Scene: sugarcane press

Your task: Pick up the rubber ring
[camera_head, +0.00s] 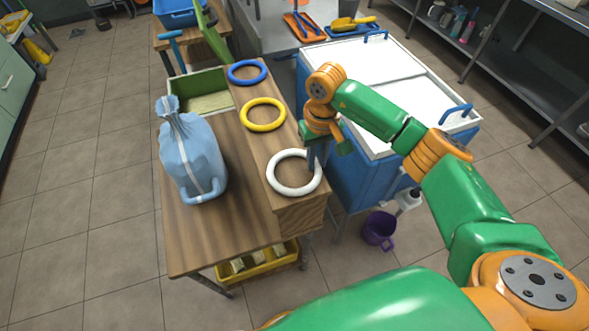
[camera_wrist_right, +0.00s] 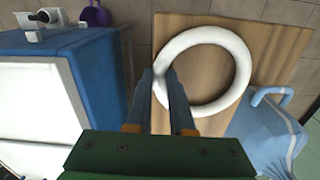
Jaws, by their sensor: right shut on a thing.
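A white ring (camera_head: 271,174) is at the near end of a raised wooden block (camera_head: 276,140), lying flat or just above it; I cannot tell if it touches. My right gripper (camera_head: 314,162) points down at the ring's right side. In the right wrist view, its two fingers (camera_wrist_right: 162,86) are closed on the rim of the white ring (camera_wrist_right: 243,72). A yellow ring (camera_head: 246,118) and a blue ring (camera_head: 232,75) lie farther back on the same block. My left gripper is not in view.
A blue bag-like container (camera_head: 190,158) stands on the wooden table (camera_head: 205,240) left of the block. A blue cabinet with a white top (camera_head: 365,60) stands close on the right. A purple mug (camera_head: 379,230) is on the floor. A yellow crate (camera_head: 255,268) sits under the table.

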